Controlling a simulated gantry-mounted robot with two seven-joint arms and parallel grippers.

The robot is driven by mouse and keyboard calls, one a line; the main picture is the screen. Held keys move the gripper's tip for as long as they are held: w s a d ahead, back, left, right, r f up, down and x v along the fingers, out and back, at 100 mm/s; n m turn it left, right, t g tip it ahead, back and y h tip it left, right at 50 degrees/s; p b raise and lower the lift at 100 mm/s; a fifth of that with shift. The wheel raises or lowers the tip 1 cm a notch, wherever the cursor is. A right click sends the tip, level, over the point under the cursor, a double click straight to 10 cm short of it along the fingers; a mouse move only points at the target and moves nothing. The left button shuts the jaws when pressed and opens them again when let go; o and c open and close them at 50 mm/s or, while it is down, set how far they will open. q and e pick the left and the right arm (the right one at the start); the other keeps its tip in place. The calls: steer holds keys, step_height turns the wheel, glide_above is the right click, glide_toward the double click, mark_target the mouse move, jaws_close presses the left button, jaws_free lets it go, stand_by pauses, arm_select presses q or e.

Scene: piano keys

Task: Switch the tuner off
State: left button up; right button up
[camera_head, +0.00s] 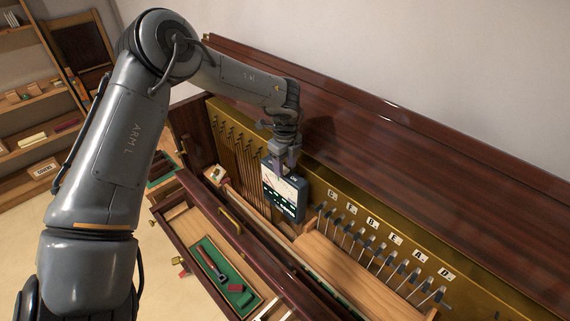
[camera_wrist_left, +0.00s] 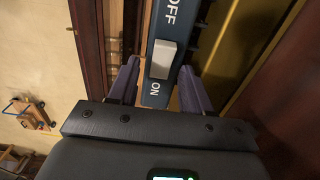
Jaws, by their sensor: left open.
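The tuner (camera_head: 284,194) is a dark blue-green box with a pale meter face and small lit green marks. It stands upright at the left part of the open piano. In the left wrist view its narrow dark side (camera_wrist_left: 156,98) carries a white rocker switch (camera_wrist_left: 161,59), with OFF printed above it and ON below. I cannot tell firmly which end is pressed. My left gripper (camera_head: 285,160) is just above the tuner. In the left wrist view its two purple fingers (camera_wrist_left: 159,78) are open, one on each side of the switch; contact is unclear. My right gripper is out of view.
Lettered tuning levers (camera_head: 375,248) stand in a row to the right of the tuner. A drawer (camera_head: 192,222) with a red-and-dark tool lies open in front. The raised dark wood lid (camera_head: 390,150) is behind. Shelves (camera_head: 32,110) stand at the far left.

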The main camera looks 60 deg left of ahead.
arm_select(q)
steer(key=shift+f, duration=0.2)
jaws_close()
steer(key=shift+a+f+h+b, duration=0.1)
steer(key=shift+a+h+b, duration=0.2)
steer(key=shift+h+b, duration=0.65)
steer(key=shift+s+a+r+t+h+b, duration=0.1)
steer(key=shift+a+r+t+h+b, duration=0.15)
steer(key=shift+t+h+b, duration=0.55)
steer(key=shift+g+h, duration=0.25)
steer(key=shift+g, duration=0.05)
jaws_free()
steer(key=shift+r, duration=0.1)
